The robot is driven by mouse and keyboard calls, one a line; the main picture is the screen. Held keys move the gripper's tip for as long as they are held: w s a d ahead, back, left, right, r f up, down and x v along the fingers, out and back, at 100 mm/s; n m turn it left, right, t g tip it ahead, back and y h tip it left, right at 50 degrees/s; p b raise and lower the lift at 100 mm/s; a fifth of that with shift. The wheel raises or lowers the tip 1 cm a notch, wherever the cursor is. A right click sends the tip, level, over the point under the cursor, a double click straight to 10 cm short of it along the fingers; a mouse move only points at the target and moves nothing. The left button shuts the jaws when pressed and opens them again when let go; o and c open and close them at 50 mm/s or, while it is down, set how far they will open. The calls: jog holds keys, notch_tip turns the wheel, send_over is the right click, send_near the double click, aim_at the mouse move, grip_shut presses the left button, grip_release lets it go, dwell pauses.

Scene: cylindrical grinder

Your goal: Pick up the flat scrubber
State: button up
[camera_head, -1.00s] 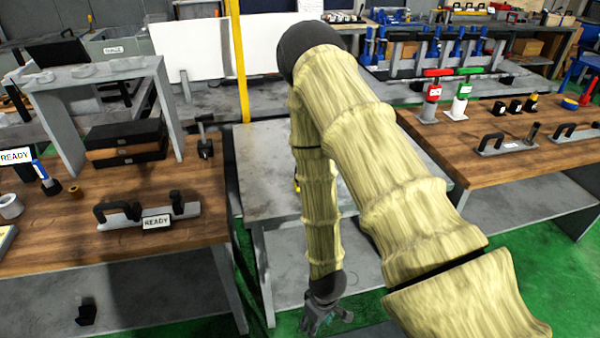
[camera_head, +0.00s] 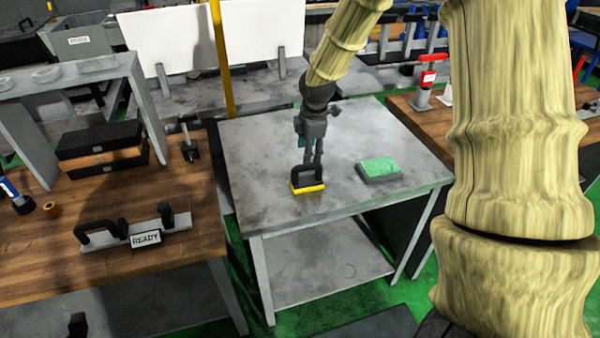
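Two scrubber-like things sit on the grey metal table (camera_head: 258,172). One is a yellow block with a black arched handle (camera_head: 308,181), near the table's middle. The other is a low, flat grey pad with a green top (camera_head: 379,167), to its right. I cannot tell for sure which one the task calls the flat scrubber. My gripper (camera_head: 313,160) points down right at the black handle of the yellow block, with its fingertips at or just behind the handle's top. Whether the fingers are closed on it is too small to tell. The green-topped pad stands apart from my gripper.
A wooden bench (camera_head: 185,240) on the left holds a handled plate with a READY sign (camera_head: 145,239) and stacked black and wooden blocks (camera_head: 103,150). A yellow post (camera_head: 221,60) and white panels (camera_head: 180,42) stand behind the table. The table's front left top is clear.

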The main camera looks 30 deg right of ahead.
jog(key=r, duration=0.1)
jog(key=p, duration=0.1)
send_over(308, 167)
jog(key=f, duration=0.4)
jog(key=shift+w+d+f, duration=0.1)
jog(key=shift+w, duration=0.2)
jog(key=shift+s+d+f+p, duration=0.15)
jog(key=shift+f+p, duration=1.1)
jog(key=shift+f, duration=0.75)
jog(key=shift+w+f, duration=0.15)
jog(key=shift+f, duration=0.45)
jog(key=shift+w+f, duration=0.15)
jog(key=shift+f, duration=0.4)
grip_shut()
